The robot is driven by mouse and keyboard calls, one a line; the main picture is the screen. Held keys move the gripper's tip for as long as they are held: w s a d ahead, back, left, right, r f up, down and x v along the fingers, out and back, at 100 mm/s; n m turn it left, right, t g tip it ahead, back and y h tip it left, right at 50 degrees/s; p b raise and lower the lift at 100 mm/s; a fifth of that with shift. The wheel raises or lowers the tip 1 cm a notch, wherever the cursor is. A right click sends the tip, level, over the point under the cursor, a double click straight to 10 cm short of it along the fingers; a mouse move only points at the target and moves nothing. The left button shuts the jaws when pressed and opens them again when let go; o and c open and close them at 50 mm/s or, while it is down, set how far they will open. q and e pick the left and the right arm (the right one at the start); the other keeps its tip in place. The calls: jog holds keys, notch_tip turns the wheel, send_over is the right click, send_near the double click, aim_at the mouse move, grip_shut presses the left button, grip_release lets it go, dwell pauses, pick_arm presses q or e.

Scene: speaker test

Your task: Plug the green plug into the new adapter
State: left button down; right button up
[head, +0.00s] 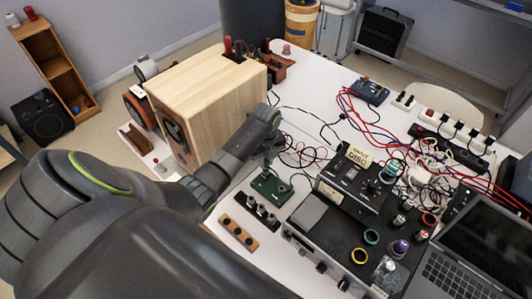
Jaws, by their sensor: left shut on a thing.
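My left gripper (267,163) points down at the middle of the table, just above a dark green box or board (271,188). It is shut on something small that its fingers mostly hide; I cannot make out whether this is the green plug. I cannot tell whether the held thing touches the green box. I cannot pick out the green plug or the new adapter for certain. A white power strip (455,131) with several black plugs lies at the back right, with a small socket block (404,101) left of it. My right gripper is not in view.
A large wooden speaker cabinet (205,95) stands close behind my left arm. Stacked electronic units (345,225) and a laptop (475,255) crowd the right. Red, blue and white cables (375,125) tangle across the back. A wooden strip with black knobs (238,233) lies in front.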

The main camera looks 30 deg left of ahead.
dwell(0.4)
pick_arm(q)
jog(key=shift+p, duration=0.35)
jog(key=shift+p, duration=0.35)
jog(key=shift+f+b, duration=0.6)
jog(key=shift+f, duration=0.3)
dwell(0.7)
jog(key=c, duration=1.3)
grip_release()
jog(key=shift+r, duration=0.15)
